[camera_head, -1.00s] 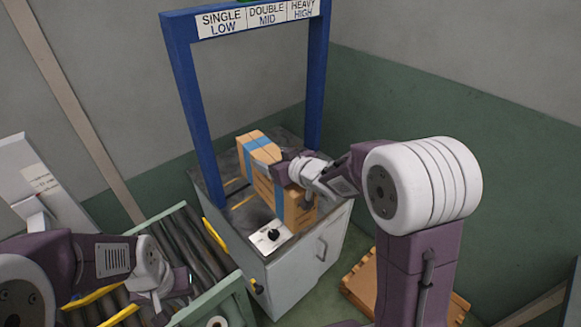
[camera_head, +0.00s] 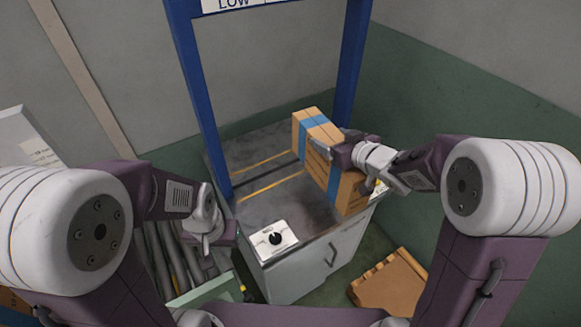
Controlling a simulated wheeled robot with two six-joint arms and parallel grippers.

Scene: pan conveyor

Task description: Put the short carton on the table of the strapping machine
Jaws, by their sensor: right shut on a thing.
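The carton (camera_head: 314,130) is brown with a blue band around it. It is at the right side of the strapping machine's grey table (camera_head: 262,208), and I cannot tell whether it touches the top. My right gripper (camera_head: 358,165) is shut on the carton from its right side and hides part of it. The machine's blue arch (camera_head: 196,90) stands over the table. My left gripper (camera_head: 212,236) is in front of the table's left side, and its jaws are too unclear to read.
A white control box with a black knob (camera_head: 276,239) sits at the table's front edge. A roller conveyor (camera_head: 160,262) lies at the lower left. A wooden pallet (camera_head: 392,285) is on the floor at the right. The table's left and middle are clear.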

